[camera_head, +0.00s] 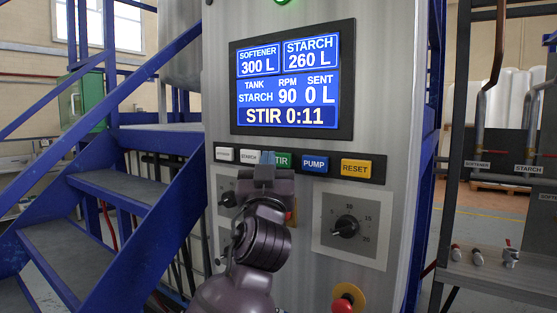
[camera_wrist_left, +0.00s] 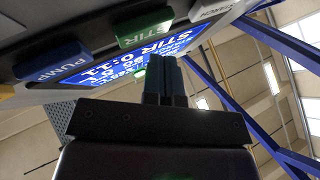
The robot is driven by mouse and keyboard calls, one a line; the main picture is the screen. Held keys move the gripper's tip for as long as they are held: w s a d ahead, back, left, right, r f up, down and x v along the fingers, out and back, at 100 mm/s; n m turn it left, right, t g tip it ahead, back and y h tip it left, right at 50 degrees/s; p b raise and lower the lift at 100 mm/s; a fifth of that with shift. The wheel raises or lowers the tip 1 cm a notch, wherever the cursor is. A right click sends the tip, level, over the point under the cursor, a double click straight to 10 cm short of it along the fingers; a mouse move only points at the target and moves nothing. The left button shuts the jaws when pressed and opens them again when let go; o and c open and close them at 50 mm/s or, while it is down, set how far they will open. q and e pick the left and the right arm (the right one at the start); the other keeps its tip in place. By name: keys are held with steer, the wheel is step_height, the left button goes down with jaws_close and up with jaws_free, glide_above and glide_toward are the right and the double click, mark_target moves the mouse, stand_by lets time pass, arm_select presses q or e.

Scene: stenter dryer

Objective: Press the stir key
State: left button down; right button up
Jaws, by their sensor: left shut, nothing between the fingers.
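The green stir key (camera_head: 283,160) sits in the middle of the key row, its left part hidden behind my left gripper (camera_head: 266,159). In the left wrist view the stir key (camera_wrist_left: 145,29) shows above and left of the shut, empty fingers of my left gripper (camera_wrist_left: 166,62). I cannot tell whether the fingertips touch the key. The display (camera_head: 291,80) reads STIR 0:11, tank STARCH, RPM 90, sent 0 L. My right gripper is not in view.
The white starch key (camera_head: 249,157) is left of the gripper; the blue pump key (camera_head: 314,164) and yellow reset key (camera_head: 356,168) are to the right. A dial (camera_head: 346,228) and a red button (camera_head: 342,304) are below. Blue stairs (camera_head: 125,187) stand at the left.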

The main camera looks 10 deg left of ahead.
arm_select(q)
steer(key=s, duration=0.1)
steer(key=s+a+p, duration=0.1)
steer(key=s, duration=0.2)
steer(key=shift+s+a, duration=0.35)
stand_by(0.6)
